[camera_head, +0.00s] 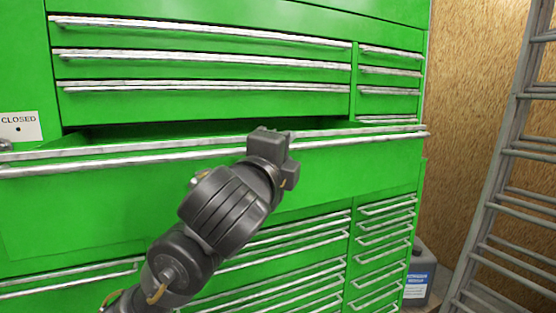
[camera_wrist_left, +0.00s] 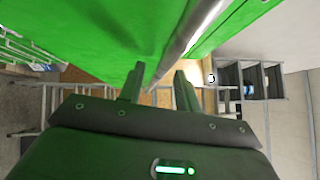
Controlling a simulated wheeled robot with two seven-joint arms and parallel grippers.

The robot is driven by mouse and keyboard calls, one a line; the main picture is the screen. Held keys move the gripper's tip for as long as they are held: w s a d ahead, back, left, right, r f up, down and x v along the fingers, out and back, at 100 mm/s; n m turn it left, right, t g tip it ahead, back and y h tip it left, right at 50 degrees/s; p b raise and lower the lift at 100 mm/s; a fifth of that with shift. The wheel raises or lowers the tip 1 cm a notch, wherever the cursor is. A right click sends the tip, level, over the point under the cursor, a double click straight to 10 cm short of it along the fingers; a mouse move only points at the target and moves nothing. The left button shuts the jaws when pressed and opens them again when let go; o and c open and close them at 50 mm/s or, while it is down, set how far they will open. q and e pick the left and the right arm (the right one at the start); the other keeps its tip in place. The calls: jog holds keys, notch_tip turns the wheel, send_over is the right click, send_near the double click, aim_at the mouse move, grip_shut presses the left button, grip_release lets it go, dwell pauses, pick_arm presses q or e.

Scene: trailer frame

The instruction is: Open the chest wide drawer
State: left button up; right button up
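The green chest's wide drawer (camera_head: 110,205) stands partly pulled out in the head view, with a dark gap behind its top edge. Its long silver handle (camera_head: 360,140) runs across the upper front. My left gripper (camera_head: 276,152) is at this handle, right of the drawer's middle. In the left wrist view, its two fingers (camera_wrist_left: 160,82) are apart, and the handle (camera_wrist_left: 192,38) runs down toward the gap between them. Firm contact with the handle is not clear. The drawer's inside is mostly hidden. My right gripper is not in view.
Shut narrow drawers (camera_head: 210,60) lie above, and more drawers (camera_head: 385,240) lie below. A "CLOSED" sign (camera_head: 20,126) is at the left. A metal ladder (camera_head: 500,170) leans at the right, near a grey container (camera_head: 419,280) on the floor.

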pick_arm(q)
jog(key=v, duration=1)
jog(key=shift+b, duration=0.3)
